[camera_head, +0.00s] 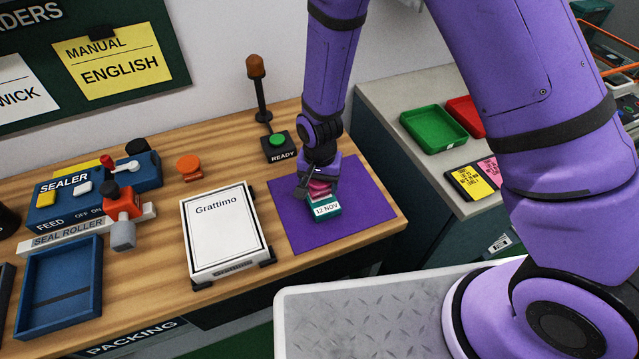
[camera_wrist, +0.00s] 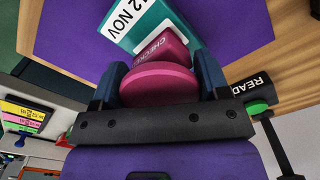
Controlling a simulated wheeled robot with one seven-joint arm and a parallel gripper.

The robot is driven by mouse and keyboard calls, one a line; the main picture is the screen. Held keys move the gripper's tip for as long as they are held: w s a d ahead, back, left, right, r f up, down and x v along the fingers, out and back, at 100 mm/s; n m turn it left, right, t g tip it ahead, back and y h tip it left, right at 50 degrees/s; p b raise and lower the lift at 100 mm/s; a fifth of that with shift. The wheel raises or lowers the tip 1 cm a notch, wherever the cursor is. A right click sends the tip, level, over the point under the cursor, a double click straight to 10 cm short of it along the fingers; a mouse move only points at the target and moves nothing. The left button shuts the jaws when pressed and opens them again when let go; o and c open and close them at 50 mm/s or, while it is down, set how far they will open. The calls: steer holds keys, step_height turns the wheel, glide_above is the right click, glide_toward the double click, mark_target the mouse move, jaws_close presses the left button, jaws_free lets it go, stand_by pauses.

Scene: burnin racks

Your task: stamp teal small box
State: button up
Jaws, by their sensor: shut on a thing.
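The teal small box (camera_head: 326,210) sits on the purple mat (camera_head: 291,215), with a white "12 NOV" label on its side. My gripper (camera_head: 320,182) points down over it and is shut on a pink stamp (camera_wrist: 155,85).
A "Grattimo" sheet on a stand (camera_head: 220,228) lies left of the mat. A green READY button (camera_head: 278,142) with an orange lamp (camera_head: 256,67) stands behind. The sealer (camera_head: 75,195) and blue tray (camera_head: 60,287) are at left. Green (camera_head: 433,129) and red (camera_head: 466,113) trays stand on the right counter.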

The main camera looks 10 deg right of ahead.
steer(key=shift+r, duration=2.9)
